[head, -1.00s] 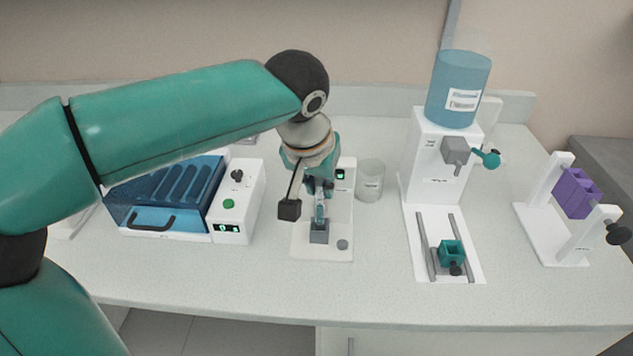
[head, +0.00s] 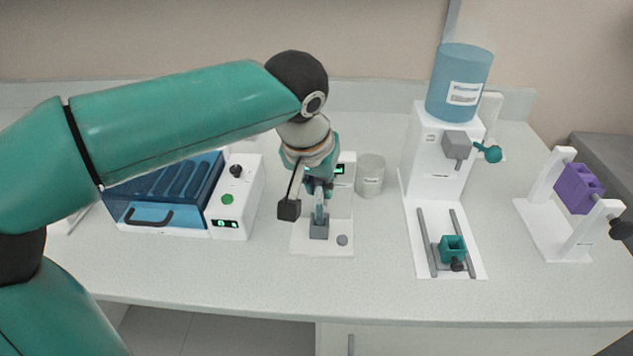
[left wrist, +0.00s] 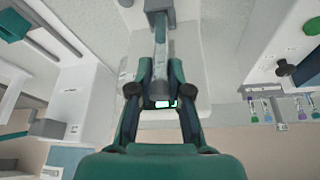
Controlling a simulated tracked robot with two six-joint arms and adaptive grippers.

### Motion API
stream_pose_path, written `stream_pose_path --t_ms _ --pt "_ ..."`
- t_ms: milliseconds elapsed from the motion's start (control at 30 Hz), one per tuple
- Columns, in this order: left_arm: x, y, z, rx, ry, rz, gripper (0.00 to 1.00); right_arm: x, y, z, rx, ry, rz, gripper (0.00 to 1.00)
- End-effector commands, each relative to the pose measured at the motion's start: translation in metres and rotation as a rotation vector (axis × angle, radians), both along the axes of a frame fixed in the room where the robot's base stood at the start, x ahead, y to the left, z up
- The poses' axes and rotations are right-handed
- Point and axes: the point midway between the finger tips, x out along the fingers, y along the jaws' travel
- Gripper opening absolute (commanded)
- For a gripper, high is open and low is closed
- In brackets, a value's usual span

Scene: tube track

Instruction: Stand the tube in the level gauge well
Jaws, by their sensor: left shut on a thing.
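My left gripper (head: 319,190) is shut on a clear, pale tube (head: 319,208) and holds it upright over the gauge. It also shows in the left wrist view (left wrist: 160,90), with the tube (left wrist: 161,50) between its fingers. The grey well block (head: 319,230) stands on the white base of the level gauge (head: 338,240). The tube's lower end meets the top of the block (left wrist: 158,5); I cannot tell how deep it sits inside. A small green display (head: 340,169) shows behind the gripper. My right gripper is not in view.
A blue-lidded device (head: 170,195) stands left of the gauge. A clear beaker (head: 370,176) is close behind right. Further right are a white dispenser (head: 425,160) with a blue tank, a teal holder (head: 452,248) on rails, and a purple block (head: 577,188) on a stand.

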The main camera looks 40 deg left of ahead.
Motion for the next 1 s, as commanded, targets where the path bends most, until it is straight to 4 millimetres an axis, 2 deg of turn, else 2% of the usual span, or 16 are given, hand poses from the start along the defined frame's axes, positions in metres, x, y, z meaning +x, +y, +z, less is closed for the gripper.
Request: stream_pose_path --t_ms 500,800,833,1000 --pt "0.0 0.0 -0.013 0.0 0.0 0.001 0.0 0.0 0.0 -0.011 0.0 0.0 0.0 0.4" --pt "0.0 0.0 -0.013 0.0 0.0 0.001 0.0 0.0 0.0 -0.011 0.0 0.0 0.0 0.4" --pt "0.0 0.0 -0.013 0.0 0.0 0.001 0.19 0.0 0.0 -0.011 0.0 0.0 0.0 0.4" --pt "0.0 0.0 -0.013 0.0 0.0 0.001 0.47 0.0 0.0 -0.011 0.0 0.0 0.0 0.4"
